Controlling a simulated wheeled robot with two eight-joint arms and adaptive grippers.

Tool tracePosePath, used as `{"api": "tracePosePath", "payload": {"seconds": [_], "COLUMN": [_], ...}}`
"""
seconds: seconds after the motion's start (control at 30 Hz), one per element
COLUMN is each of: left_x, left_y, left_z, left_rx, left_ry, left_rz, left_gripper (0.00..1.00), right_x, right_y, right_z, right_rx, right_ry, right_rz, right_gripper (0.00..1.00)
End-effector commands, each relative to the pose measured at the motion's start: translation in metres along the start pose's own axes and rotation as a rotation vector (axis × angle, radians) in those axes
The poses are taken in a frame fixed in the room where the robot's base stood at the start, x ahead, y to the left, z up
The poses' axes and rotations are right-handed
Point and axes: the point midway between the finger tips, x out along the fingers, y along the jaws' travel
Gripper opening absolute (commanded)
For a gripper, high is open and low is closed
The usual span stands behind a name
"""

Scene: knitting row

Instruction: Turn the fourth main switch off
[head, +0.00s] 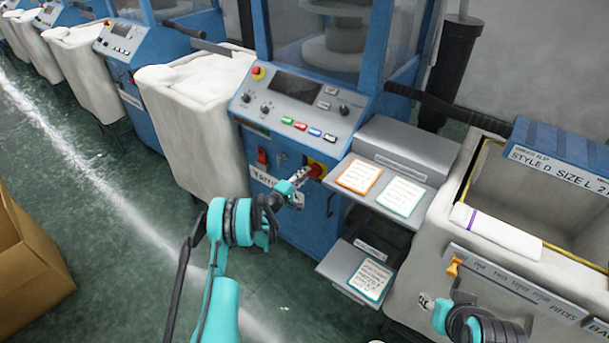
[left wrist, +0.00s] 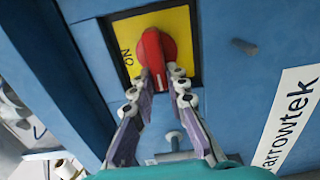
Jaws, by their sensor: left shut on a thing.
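A red rotary switch (left wrist: 152,52) sits on a yellow plate (left wrist: 187,20) on the blue front of the nearest machine. The plate also shows in the head view (head: 318,163), low on the machine front. In the left wrist view the handle of the switch points down toward my gripper, and the letters "ON" are beside it on the left. My left gripper (left wrist: 158,82) is shut on the switch handle, with one finger on each side. In the head view the left gripper (head: 302,176) covers part of the switch.
A control panel (head: 295,103) is above the switch. Two grey shelves with cards (head: 360,177) stick out just right of it. A white fabric bin (head: 190,130) stands left, a grey-white bin (head: 430,235) right. A cardboard box (head: 30,255) is at lower left. Floor between is clear.

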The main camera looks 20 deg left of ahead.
Motion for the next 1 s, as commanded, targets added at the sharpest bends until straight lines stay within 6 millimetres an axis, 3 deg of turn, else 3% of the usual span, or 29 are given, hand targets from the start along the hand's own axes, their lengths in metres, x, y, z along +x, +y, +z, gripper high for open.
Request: {"api": "tracePosePath", "payload": {"seconds": [0.1, 0.13, 0.2, 0.57, 1.0], "left_x": [0.000, 0.000, 0.000, -0.006, -0.070], "left_y": [0.000, 0.000, 0.000, 0.000, 0.000], "left_z": [0.000, 0.000, 0.000, -0.001, -0.001], "left_rx": [-0.001, 0.000, 0.000, 0.000, 0.000], "left_ry": [0.001, 0.001, 0.001, 0.001, 0.001], "left_rz": [0.000, 0.000, 0.000, 0.000, 0.000], "left_gripper": [0.00, 0.22, 0.35, 0.35, 0.35], "right_x": [0.000, 0.000, 0.000, 0.000, 0.000], "right_y": [0.000, 0.000, 0.000, 0.000, 0.000], "right_z": [0.000, 0.000, 0.000, 0.000, 0.000], "right_rx": [0.000, 0.000, 0.000, 0.000, 0.000], "right_ry": [0.000, 0.000, 0.000, 0.000, 0.000], "right_rz": [0.000, 0.000, 0.000, 0.000, 0.000], "right_gripper": [0.40, 0.40, 0.40, 0.40, 0.40]}}
